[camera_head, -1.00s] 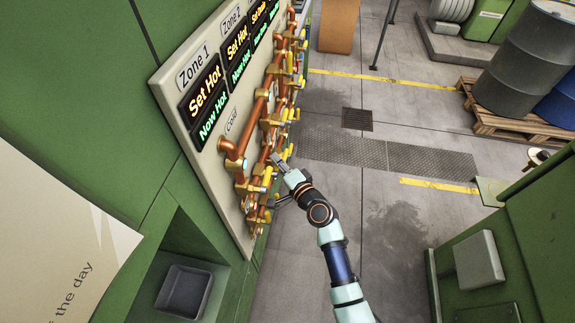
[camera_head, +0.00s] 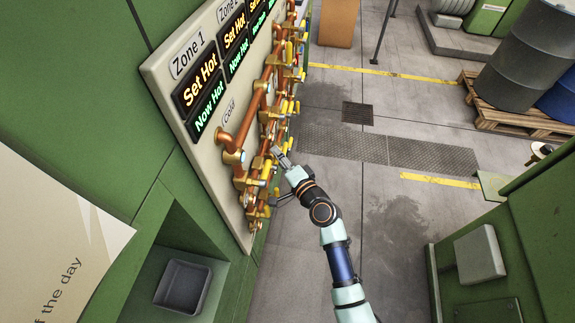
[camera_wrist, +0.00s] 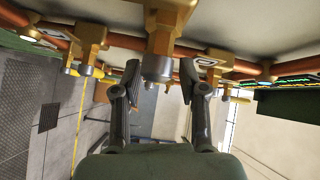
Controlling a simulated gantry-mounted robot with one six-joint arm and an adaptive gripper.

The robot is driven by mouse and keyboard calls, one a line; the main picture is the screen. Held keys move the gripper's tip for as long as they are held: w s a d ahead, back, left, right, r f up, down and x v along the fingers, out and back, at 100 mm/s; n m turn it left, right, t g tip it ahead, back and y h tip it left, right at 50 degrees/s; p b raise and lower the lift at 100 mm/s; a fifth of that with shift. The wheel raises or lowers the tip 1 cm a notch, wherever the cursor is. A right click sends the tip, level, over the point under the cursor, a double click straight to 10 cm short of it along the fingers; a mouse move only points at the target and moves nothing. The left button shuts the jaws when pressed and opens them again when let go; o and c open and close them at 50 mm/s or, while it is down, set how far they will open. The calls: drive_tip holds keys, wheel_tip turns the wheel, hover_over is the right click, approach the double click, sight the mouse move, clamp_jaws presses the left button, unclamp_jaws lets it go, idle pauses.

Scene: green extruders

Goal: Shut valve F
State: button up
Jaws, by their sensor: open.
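Several brass valves with yellow handles sit on copper pipes (camera_head: 247,122) along the panel in the head view. The letters on the valves are too small to read there, so I cannot tell which is valve F. My gripper (camera_head: 279,153) is close to the pipes near the lower part of the panel. In the wrist view my gripper (camera_wrist: 160,82) is open, with one finger on each side of a brass valve body (camera_wrist: 160,40) with a grey end. Whether the fingers touch it I cannot tell. A labelled valve (camera_wrist: 210,62) is just right of the right finger.
More brass valves (camera_wrist: 88,42) with yellow handles stand left of the fingers in the wrist view. The zone panel (camera_head: 165,75) is behind the pipes. A grey tray (camera_head: 183,286) sits in a recess below. The floor (camera_head: 375,225) right of my arm is clear.

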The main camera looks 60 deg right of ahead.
drive_tip(key=v, duration=1.1)
drive_tip(key=shift+w, duration=0.1)
